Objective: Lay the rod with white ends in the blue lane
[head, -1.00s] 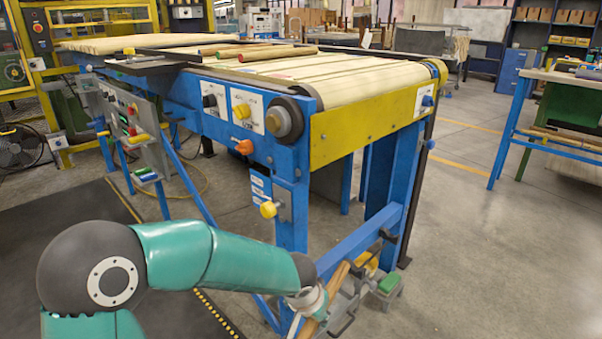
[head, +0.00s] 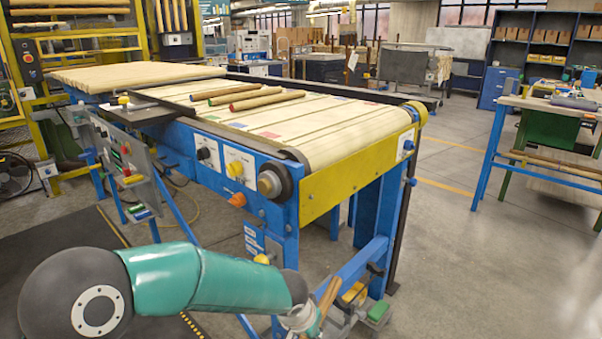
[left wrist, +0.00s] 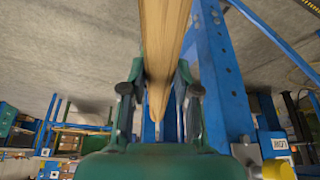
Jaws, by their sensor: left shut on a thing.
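My left gripper (head: 314,312) is low in the head view, in front of the conveyor's legs. It is shut on a plain wooden rod (head: 328,292). In the left wrist view the rod (left wrist: 163,40) runs between the two fingers (left wrist: 155,95). The colour of the rod's ends cannot be made out. The conveyor (head: 360,133) has a pale slatted top with small coloured patches marking lanes, a red one (head: 370,103) among them. The blue lane's patch is too small to tell surely. My right gripper is out of view.
Three rods (head: 268,100), with coloured ends, lie on the conveyor top. The conveyor's yellow end plate (head: 350,175) and blue frame (head: 378,215) stand close to the gripper. A blue-framed bench (head: 500,140) stands at the right. The floor between is clear.

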